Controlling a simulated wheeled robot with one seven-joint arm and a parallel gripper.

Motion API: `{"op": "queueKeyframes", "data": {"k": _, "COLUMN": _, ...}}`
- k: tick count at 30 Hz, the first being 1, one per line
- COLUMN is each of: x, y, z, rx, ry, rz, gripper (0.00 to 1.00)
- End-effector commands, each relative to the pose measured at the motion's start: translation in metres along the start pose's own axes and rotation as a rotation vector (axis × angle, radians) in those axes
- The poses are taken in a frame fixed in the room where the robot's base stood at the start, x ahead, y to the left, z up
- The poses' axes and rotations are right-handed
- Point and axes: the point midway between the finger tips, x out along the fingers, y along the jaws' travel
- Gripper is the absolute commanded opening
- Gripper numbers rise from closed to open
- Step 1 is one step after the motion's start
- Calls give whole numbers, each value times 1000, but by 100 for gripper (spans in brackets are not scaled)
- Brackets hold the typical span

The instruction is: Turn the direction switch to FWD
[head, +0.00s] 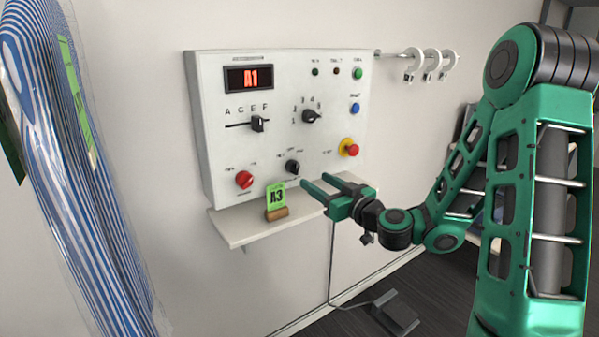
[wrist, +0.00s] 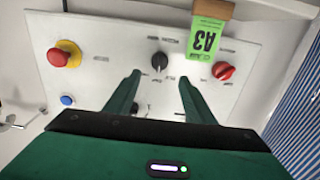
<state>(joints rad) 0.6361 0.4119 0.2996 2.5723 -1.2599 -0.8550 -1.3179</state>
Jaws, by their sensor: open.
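The direction switch appears to be the black rotary knob (head: 293,167) low on the white control panel (head: 222,150), between the red knob and the yellow-and-red button. Its small labels are too blurred to read, so I cannot tell its setting. In the wrist view the black knob (wrist: 160,62) sits just beyond and roughly between the fingertips. My gripper (head: 314,180) is open and empty, in front of the lower panel and apart from the knob. Its two fingers also show in the wrist view (wrist: 159,77), spread wide.
A green A3 tag (head: 275,198) in a wooden block stands on the shelf (head: 238,228) below the panel, left of my gripper. A red knob (head: 244,180) and red button (head: 352,150) flank the switch. Bagged striped clothing (head: 75,170) hangs at the left.

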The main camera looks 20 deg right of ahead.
Motion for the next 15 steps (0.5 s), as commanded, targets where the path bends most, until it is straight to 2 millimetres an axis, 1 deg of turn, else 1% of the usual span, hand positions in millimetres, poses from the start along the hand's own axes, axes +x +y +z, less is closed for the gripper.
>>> {"op": "queueKeyframes", "data": {"k": 5, "x": 16, "y": 1, "z": -2, "rx": -3, "ry": 7, "rz": 3, "gripper": 49}}
{"op": "queueKeyframes", "data": {"k": 15, "x": 74, "y": 1, "z": -2, "rx": -3, "ry": 8, "rz": 3, "gripper": 49}}
